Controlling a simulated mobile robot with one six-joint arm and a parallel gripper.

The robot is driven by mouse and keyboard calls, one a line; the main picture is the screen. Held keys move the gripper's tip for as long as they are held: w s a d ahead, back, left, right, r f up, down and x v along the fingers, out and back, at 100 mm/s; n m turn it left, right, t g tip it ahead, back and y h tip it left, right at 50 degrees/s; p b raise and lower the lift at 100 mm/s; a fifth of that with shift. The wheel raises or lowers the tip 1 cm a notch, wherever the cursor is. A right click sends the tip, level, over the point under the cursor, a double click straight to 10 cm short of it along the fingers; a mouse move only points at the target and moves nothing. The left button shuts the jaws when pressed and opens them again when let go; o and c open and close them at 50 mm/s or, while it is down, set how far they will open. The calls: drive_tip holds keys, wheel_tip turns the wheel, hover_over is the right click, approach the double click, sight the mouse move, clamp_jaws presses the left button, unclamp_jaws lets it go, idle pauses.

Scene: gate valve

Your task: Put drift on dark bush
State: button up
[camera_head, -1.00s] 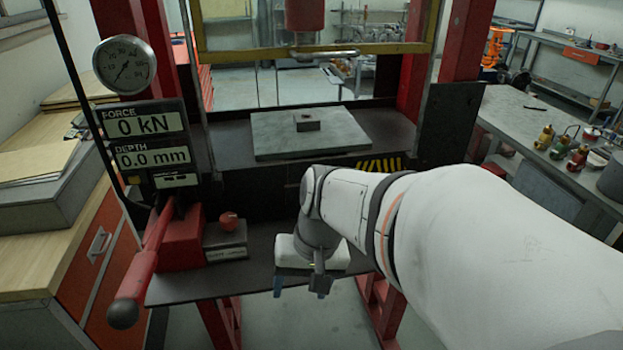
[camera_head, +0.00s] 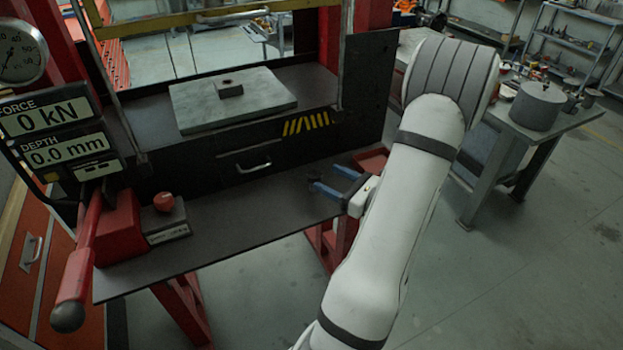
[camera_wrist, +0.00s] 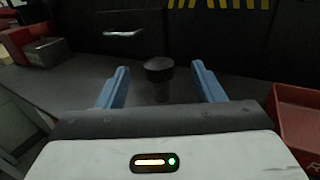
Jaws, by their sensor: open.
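In the wrist view a dark, round-headed piece with a narrower stem (camera_wrist: 159,72), which looks like the drift, stands upright on the dark shelf between my fingers. My gripper (camera_wrist: 159,80) is open, one blue finger on each side of it, with gaps on both sides. A small grey block (camera_head: 229,89) with a dark spot on top sits on the press plate (camera_head: 270,103). I cannot tell whether that spot is the dark bush.
A red tray (camera_head: 372,160) is at the shelf's right end, also right of my gripper in the wrist view (camera_wrist: 298,112). A red lever (camera_head: 85,245) and a red knob on a box (camera_head: 164,202) are at left. The shelf's middle (camera_head: 240,205) is clear.

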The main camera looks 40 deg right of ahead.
sight(309, 171)
drive_tip(key=x, duration=0.2)
drive_tip(key=p+x, duration=0.1)
drive_tip(key=x, duration=0.2)
drive_tip(key=f+p+x, duration=0.1)
drive_tip(key=x, duration=0.1)
drive_tip(key=shift+w+a, duration=0.2)
drive_tip(key=shift+w, duration=0.1)
clamp_jaws()
idle(0.4)
drive_tip(key=shift+r, duration=0.1)
wheel_tip(309, 171, up, 10)
drive_tip(key=shift+f+b, duration=0.1)
drive_tip(key=shift+b, duration=0.25)
